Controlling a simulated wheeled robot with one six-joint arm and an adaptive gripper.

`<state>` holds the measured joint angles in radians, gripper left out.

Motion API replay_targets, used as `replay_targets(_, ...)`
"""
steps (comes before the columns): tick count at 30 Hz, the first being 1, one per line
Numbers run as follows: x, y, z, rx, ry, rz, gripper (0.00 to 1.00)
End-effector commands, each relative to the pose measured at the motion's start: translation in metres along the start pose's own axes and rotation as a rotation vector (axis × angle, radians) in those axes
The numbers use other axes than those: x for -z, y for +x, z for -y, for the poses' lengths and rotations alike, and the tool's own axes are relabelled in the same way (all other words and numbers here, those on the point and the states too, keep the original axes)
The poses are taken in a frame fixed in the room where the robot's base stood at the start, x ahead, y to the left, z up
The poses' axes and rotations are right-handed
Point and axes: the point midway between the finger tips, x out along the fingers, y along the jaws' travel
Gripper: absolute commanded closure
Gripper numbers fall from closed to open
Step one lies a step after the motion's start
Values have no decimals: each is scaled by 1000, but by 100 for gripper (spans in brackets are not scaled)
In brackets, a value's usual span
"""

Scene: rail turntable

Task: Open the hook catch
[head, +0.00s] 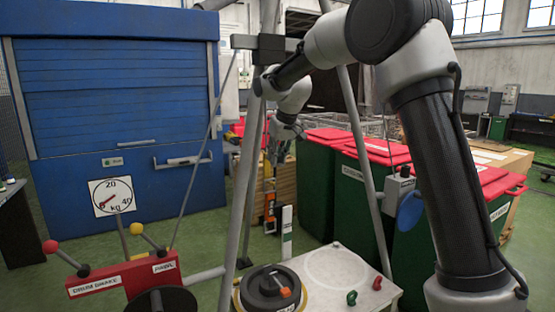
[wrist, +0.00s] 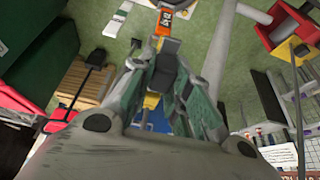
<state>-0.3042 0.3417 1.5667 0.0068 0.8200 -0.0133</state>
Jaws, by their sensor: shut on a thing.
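My gripper (head: 287,130) is by the legs of the tripod frame, at the far end of my arm. In the wrist view its fingers (wrist: 163,78) are closed together around a dark grey piece (wrist: 169,47). An orange part with a label (wrist: 165,20) shows just beyond the fingertips. In the head view a black and orange hanging fitting (head: 269,205) is below my gripper. It seems to be the hook and its catch, but the catch is too small to make out, and the fingers hide part of what they hold.
Tripod legs (head: 239,180) stand close around my gripper. A red lever box (head: 124,276) is at lower left and a white-topped stand (head: 335,268) with a dark round weight (head: 268,287) in front. Green bins with red lids (head: 365,190) stand to the right. A blue shutter (head: 115,95) is behind.

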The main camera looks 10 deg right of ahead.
Motion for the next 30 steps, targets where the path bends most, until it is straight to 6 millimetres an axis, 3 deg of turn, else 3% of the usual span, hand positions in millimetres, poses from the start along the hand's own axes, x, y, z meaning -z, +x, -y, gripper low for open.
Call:
replay_targets(10,8,-5,-2,-4,0,136,100)
replay_targets(26,8,-7,-2,-4,-1,161,100)
replay_targets(27,8,-7,-2,-4,-1,161,80)
replay_targets(30,8,-6,-1,-3,0,162,62)
